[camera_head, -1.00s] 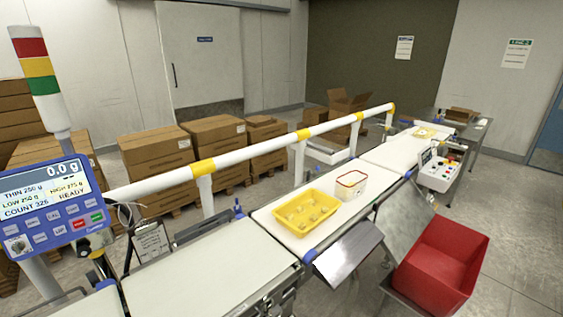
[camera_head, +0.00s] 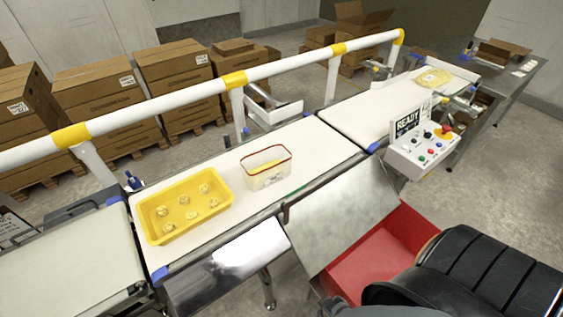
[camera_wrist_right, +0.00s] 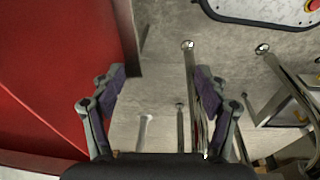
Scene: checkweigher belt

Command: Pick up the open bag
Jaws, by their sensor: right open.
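A yellow packet (camera_head: 433,78) lies on the far part of the belt; whether it is open is too small to tell. A clear, open-topped container or bag with a red rim (camera_head: 267,170) stands on the nearer belt, with something yellow inside. Beside it is a yellow tray (camera_head: 153,232) with several small pale yellow items. My right gripper (camera_wrist_right: 158,88) is open and empty in the right wrist view, with floor and metal legs beyond its fingers. In the head view my right arm shows at lower right, well apart from the packet and container. My left gripper is out of view.
A red bin (camera_head: 352,262) stands below a metal chute (camera_head: 340,215), near my right arm. A control box (camera_head: 422,150) with buttons sits at the belt's near side. A white rail (camera_head: 290,68) with yellow bands runs along the far side. Cartons (camera_head: 175,75) stand behind it.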

